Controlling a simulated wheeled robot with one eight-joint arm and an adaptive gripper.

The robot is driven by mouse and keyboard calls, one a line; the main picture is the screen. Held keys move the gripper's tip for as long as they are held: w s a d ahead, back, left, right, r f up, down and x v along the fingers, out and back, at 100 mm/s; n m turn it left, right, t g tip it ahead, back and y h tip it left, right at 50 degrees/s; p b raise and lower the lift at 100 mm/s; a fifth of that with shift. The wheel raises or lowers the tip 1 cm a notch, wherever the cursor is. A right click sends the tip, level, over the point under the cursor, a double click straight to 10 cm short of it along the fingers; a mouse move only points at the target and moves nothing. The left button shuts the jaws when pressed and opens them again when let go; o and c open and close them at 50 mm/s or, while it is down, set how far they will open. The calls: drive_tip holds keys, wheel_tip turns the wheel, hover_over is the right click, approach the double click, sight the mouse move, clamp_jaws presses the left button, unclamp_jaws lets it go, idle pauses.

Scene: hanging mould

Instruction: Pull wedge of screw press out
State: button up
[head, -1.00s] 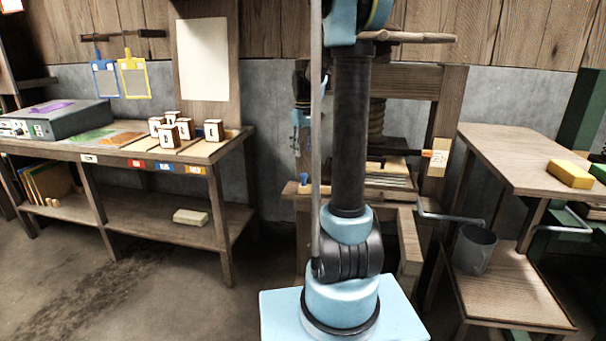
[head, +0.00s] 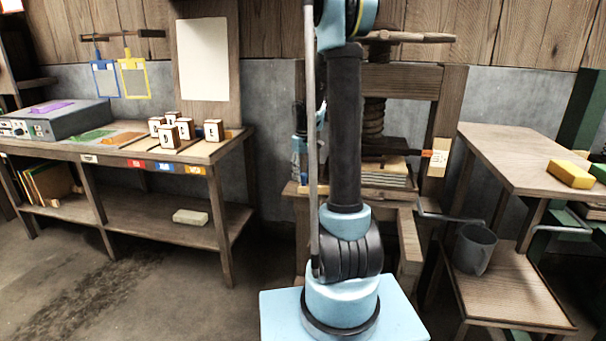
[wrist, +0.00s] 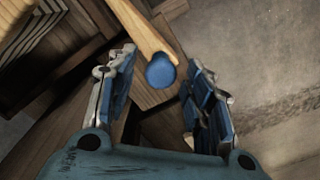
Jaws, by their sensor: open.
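The screw press (head: 375,80) stands behind my arm in the head view, its wooden screw and frame partly hidden. In the wrist view a pale wooden bar (wrist: 142,28) with a round blue knob (wrist: 160,71) on its end comes in from the top; it looks like the wedge. My gripper (wrist: 160,58) is open, with one finger on each side of the knob. I cannot tell whether either finger touches it. In the head view my arm mostly hides the gripper, at the press's left side. An orange-tipped peg (head: 426,154) shows at the press's right post.
A long workbench (head: 120,150) with small boxes stands at the left. At the right are a wooden table (head: 500,150) with a yellow block (head: 571,174) and a grey bucket (head: 474,248) on a low stand. The floor (head: 170,290) at the left front is clear.

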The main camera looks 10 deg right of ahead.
clamp_jaws()
drive_tip(key=w+a, duration=0.2)
drive_tip(key=a, duration=0.4)
drive_tip(key=shift+w+a, duration=0.25)
drive_tip(key=shift+w, duration=0.15)
unclamp_jaws()
drive_tip(key=shift+a, duration=0.1)
